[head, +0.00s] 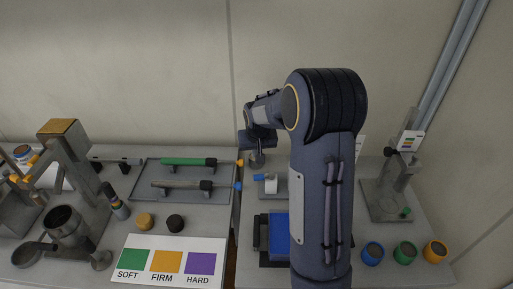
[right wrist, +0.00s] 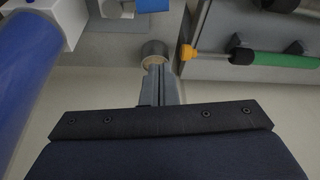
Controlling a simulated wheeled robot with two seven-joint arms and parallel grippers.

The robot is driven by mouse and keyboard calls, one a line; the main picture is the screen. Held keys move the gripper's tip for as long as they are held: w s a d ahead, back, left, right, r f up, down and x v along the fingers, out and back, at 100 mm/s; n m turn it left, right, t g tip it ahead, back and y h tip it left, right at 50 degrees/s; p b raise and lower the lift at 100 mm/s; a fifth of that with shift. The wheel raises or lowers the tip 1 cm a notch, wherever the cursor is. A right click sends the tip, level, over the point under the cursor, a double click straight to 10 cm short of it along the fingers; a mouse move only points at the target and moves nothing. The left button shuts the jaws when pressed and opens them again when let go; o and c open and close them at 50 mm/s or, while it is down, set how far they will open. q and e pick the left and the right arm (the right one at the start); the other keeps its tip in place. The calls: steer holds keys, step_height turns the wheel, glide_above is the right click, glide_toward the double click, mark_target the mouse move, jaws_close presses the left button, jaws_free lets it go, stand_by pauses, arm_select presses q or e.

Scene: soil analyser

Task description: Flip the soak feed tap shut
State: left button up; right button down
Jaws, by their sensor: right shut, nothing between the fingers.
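A small fitting with a blue lever (head: 259,177) and a pale body (head: 271,184) stands on a grey plate behind the blue box; it looks like the tap. The lever points left in the head view. A blue piece, probably the same lever, is cut by the top edge of the right wrist view (right wrist: 153,5). My right gripper (right wrist: 158,68) is shut and empty, its tips by a short grey cylinder with a tan rim (right wrist: 154,50). Whether they touch it I cannot tell. In the head view the right gripper is just behind the lever. My left gripper is out of view.
A large blue cylinder (right wrist: 30,45) is close on the left of the wrist view. Blue, green and orange cups (head: 404,253) stand right. My right arm hides the middle of the bench.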

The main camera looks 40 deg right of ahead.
mark_target(263, 177)
steer(key=f, duration=0.1)
steer(key=s+f, duration=0.1)
steer(key=f, duration=0.1)
steer(key=s+a+f+p, duration=0.1)
steer(key=f, duration=0.1)
steer(key=shift+a, duration=0.1)
stand_by(0.5)
steer(key=shift+s+n+b, duration=0.15)
steer(key=shift+n+b, duration=0.2)
steer(key=shift+n, duration=0.05)
